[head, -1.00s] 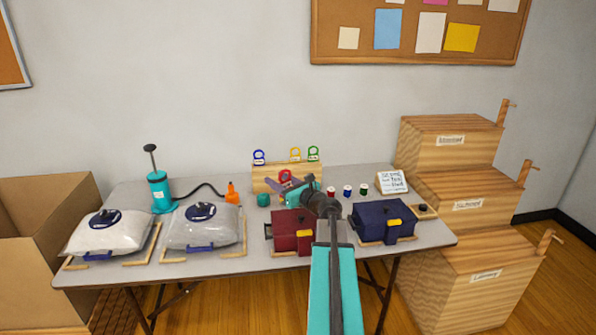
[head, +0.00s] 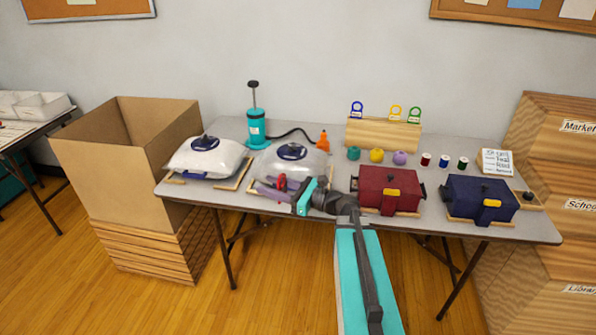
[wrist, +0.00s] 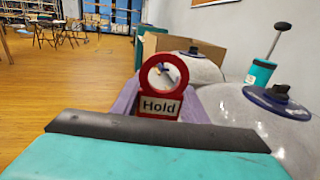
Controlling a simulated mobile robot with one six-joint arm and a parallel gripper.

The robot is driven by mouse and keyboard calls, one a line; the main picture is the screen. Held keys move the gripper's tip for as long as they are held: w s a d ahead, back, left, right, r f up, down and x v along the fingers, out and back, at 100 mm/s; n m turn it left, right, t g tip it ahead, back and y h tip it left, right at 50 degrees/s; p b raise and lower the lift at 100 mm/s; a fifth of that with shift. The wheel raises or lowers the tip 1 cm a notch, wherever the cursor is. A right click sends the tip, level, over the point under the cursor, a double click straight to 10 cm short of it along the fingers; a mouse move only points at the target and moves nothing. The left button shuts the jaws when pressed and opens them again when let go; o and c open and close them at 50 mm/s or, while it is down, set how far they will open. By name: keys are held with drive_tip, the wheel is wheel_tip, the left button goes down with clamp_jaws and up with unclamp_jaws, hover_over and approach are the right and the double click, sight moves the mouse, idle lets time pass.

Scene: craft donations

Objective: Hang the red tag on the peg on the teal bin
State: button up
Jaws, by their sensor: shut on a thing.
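The red tag (wrist: 159,83) is a ring with a white label reading "Hold", upright between the purple fingers of my gripper (wrist: 165,104). In the head view the red tag (head: 281,183) shows small at the end of my gripper (head: 274,191), which is shut on it. The gripper is over the front of the table, by the right-hand clear bag. A teal shape (head: 10,188) shows at the far left under another table, cut off by the frame edge; I cannot tell whether it is the teal bin. No peg on it is visible.
The table (head: 340,165) carries clear bags (head: 205,160), a teal pump (head: 255,128), a tag rack (head: 383,134), a dark red box (head: 388,184) and a blue box (head: 480,200). A large cardboard box (head: 130,150) stands left. Floor (head: 60,270) at lower left is clear.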

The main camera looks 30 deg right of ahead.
drive_tip(key=s+a+f+n+g+y, duration=0.1)
drive_tip(key=a, duration=0.4)
drive_tip(key=s+a+f+n+g+y, duration=0.1)
drive_tip(key=s+a+g+y, duration=0.1)
drive_tip(key=a, duration=0.3)
drive_tip(key=shift+s+a+f+n+b, duration=0.3)
drive_tip(key=shift+f+n+b, duration=0.05)
drive_tip(key=shift+n+b, duration=0.1)
drive_tip(key=shift+w, duration=0.15)
